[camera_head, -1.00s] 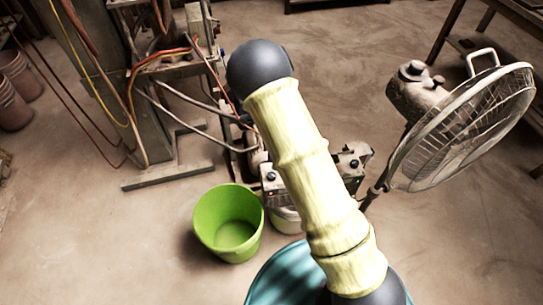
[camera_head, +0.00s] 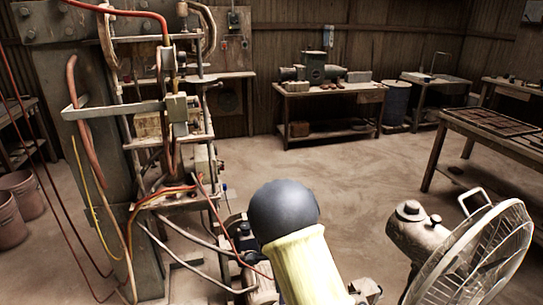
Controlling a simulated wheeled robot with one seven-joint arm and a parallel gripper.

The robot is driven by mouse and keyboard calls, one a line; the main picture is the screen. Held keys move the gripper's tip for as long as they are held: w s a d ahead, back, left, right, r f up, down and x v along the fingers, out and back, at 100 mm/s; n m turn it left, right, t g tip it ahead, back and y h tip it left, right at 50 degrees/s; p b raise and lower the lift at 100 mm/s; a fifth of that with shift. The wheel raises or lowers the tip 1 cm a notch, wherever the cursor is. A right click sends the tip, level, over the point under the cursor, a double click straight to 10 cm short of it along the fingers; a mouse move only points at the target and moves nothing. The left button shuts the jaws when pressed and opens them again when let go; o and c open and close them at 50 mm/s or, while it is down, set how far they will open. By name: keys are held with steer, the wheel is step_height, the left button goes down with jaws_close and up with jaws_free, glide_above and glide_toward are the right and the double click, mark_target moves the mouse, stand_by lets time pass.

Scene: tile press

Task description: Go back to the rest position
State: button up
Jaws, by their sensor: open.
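My arm, with a dark round joint and a pale yellow sleeve, rises from the bottom edge, a little right of the middle of the head view. My gripper's fingers do not show; they are hidden behind the arm or below the frame. A small part of a dark and grey fitting shows at the bottom edge, just right of the sleeve. No held thing can be seen.
The tile press (camera_head: 95,130), with cables and hoses, stands on the left. A floor fan (camera_head: 475,255) stands close at the lower right. A workbench (camera_head: 330,95) is at the back, and a table (camera_head: 490,135) with trays is at the right. The middle floor is clear.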

steer(key=s+d+r+n+t, duration=0.1)
steer(key=s+d+r+n, duration=0.55)
steer(key=s+n, duration=0.2)
steer(key=s+d+r+n+t, duration=0.2)
steer(key=s+d+r+n, duration=0.4)
steer(key=s+r+n, duration=0.3)
step_height(320, 180, up, 11)
steer(key=m+p, duration=0.1)
steer(key=p, duration=1.1)
steer(key=shift+r, duration=0.15)
